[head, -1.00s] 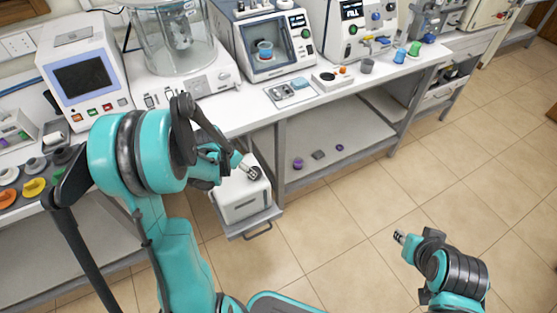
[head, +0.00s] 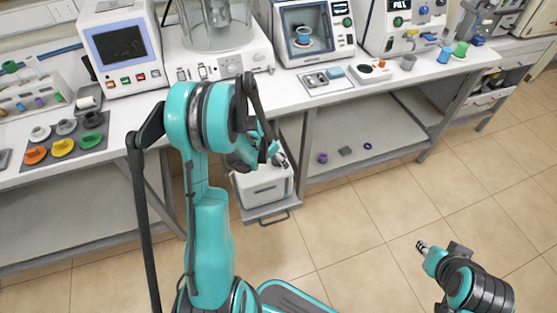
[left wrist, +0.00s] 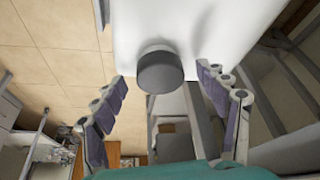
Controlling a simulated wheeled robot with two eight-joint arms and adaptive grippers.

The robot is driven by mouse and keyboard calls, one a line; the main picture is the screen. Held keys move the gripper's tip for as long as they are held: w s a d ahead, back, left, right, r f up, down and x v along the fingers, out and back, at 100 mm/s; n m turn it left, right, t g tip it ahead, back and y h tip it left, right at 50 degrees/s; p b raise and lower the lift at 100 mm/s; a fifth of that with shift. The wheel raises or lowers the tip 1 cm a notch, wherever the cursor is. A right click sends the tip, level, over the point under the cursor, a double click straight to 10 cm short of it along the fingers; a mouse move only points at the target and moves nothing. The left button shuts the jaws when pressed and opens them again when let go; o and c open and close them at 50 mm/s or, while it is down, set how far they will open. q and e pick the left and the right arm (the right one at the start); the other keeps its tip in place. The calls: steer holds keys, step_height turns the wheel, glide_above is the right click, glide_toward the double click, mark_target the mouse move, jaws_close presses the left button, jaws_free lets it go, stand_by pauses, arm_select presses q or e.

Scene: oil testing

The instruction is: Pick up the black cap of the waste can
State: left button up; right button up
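The white waste can (head: 262,187) stands on a low pull-out shelf under the bench. Its black cap (left wrist: 160,72) sits on the can's white top in the left wrist view, round and dark grey. My left gripper (left wrist: 161,78) is open, with one finger on each side of the cap and visible gaps between. In the head view my left gripper (head: 279,158) is over the can's top and mostly hides the cap. My right gripper (head: 421,246) hangs over the bare floor at the right, away from the can; its fingers are too small to read.
The bench edge and a bench leg (head: 308,145) stand close to the can. A lower shelf (head: 400,142) with small purple and grey pieces lies to its right. Lab instruments and coloured cups (head: 62,147) fill the bench top. The tiled floor (head: 345,225) in front is clear.

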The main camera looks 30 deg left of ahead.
arm_select(q)
steer(key=c, duration=0.9)
